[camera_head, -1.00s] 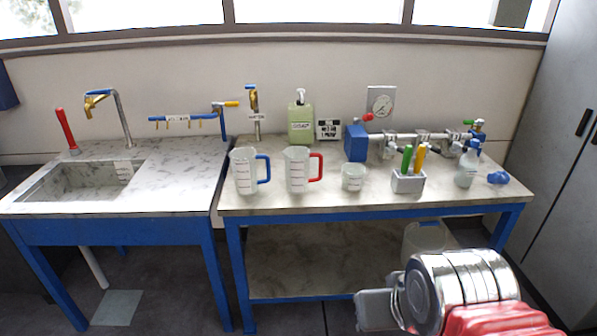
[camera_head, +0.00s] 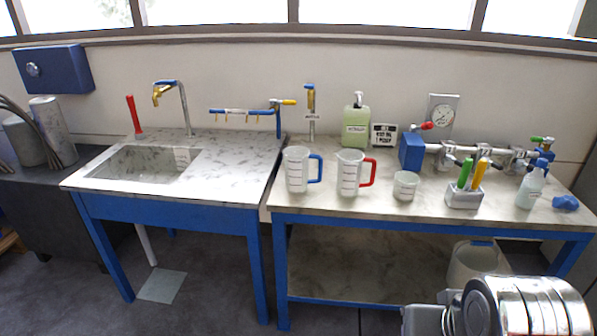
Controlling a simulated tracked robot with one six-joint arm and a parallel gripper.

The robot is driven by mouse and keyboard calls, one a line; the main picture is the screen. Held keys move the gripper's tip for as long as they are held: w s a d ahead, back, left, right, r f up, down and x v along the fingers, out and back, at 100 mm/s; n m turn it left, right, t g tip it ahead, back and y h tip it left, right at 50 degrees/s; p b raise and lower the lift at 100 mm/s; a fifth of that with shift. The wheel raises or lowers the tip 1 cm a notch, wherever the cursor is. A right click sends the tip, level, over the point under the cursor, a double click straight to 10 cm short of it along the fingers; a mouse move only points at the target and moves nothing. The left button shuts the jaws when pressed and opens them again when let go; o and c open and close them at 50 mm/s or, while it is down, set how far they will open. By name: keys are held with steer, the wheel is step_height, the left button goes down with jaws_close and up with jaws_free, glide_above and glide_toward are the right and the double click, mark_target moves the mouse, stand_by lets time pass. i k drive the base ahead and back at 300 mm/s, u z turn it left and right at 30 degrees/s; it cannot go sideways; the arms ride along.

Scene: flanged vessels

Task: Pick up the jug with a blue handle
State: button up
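The jug with a blue handle (camera_head: 297,170) is a translucent measuring jug standing upright on the right-hand table. Its blue handle points right. A similar jug with a red handle (camera_head: 349,174) stands just to its right, a small gap apart. Part of my own arm, silver and grey, shows at the bottom right, well in front of and below the jugs. My gripper's fingertips cannot be made out, so I cannot see whether it is open or shut. Nothing touches the blue-handled jug.
Right of the jugs stand a small beaker (camera_head: 405,185), a holder (camera_head: 464,198) with green and yellow handles, and a spray bottle (camera_head: 530,188). A green soap container (camera_head: 356,126) stands behind. A sink table (camera_head: 230,160) is at left. Floor in front is clear.

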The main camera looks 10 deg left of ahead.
mark_target(297, 158)
steer(key=k, duration=0.65)
steer(key=u, duration=0.2)
steer(key=i, duration=0.45)
steer(key=u, duration=0.55)
steer(key=i, duration=0.7)
steer(key=u, duration=0.65)
steer(key=i, duration=0.75)
steer(key=u, duration=0.2)
